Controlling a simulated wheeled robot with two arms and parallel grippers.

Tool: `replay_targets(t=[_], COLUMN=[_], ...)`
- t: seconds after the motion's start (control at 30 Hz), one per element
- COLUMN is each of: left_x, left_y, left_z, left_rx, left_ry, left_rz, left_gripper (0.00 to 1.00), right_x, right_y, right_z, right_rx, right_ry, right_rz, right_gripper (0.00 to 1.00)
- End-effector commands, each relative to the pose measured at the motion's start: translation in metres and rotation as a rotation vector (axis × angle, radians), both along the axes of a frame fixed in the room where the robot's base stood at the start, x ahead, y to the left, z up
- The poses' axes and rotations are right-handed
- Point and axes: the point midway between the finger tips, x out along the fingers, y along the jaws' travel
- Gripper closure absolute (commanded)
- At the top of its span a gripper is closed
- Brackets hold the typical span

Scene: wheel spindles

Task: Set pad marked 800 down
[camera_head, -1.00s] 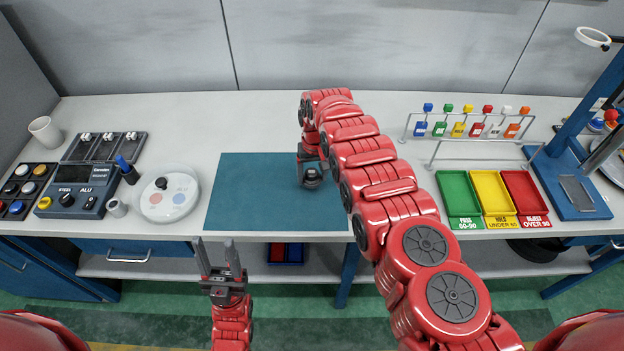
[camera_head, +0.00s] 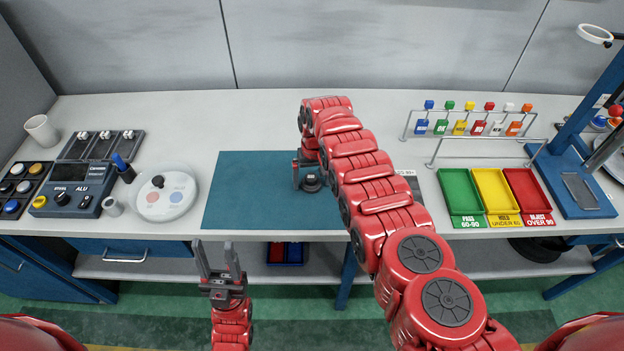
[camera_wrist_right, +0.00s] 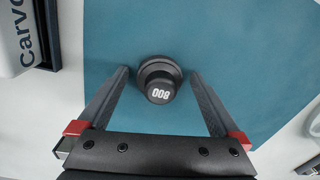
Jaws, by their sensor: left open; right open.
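The dark round pad marked 800 (camera_wrist_right: 159,82) stands on the teal mat (camera_wrist_right: 230,60), its number readable in the right wrist view. In the head view the pad (camera_head: 312,183) is on the right part of the mat (camera_head: 245,190), beside my right gripper. My right gripper (camera_wrist_right: 160,88) is open, with its two fingers apart on either side of the pad and a gap on each side. In the head view the right arm partly hides it. My left gripper (camera_head: 218,262) is open and empty in front of the bench's edge.
Green (camera_head: 459,192), yellow (camera_head: 495,192) and red (camera_head: 528,192) trays sit to the right, below a rack of coloured tags. A white dial plate (camera_head: 167,196) and a control box (camera_head: 80,187) stand to the left. The mat's left half is clear.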

Motion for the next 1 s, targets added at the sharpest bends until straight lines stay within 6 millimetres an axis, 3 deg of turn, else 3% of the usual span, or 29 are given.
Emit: replay_targets(t=[0.27,0.37,0.6,0.8,1.0], left_x=[0.000,0.000,0.000,0.000,0.000], left_y=[0.000,0.000,0.000,0.000,0.000], left_z=[0.037,0.019,0.004,-0.006,-0.009], left_rx=[0.000,0.000,0.000,0.000,0.000], left_ry=[0.000,0.000,0.000,0.000,0.000], left_rz=[0.000,0.000,0.000,0.000,0.000], left_gripper=[0.50,0.50,0.50,0.50,0.50], right_x=[-0.001,0.001,0.001,0.002,0.000], right_y=[-0.002,-0.002,-0.003,-0.005,-0.006], right_z=[0.042,0.043,0.076,0.105,0.120], right_rx=[-0.001,0.000,0.001,0.000,-0.001], right_ry=[0.002,-0.001,-0.004,-0.006,-0.002], right_rz=[-0.001,-0.001,0.000,0.001,0.001], right_gripper=[0.00,0.00,0.00,0.00,0.00])
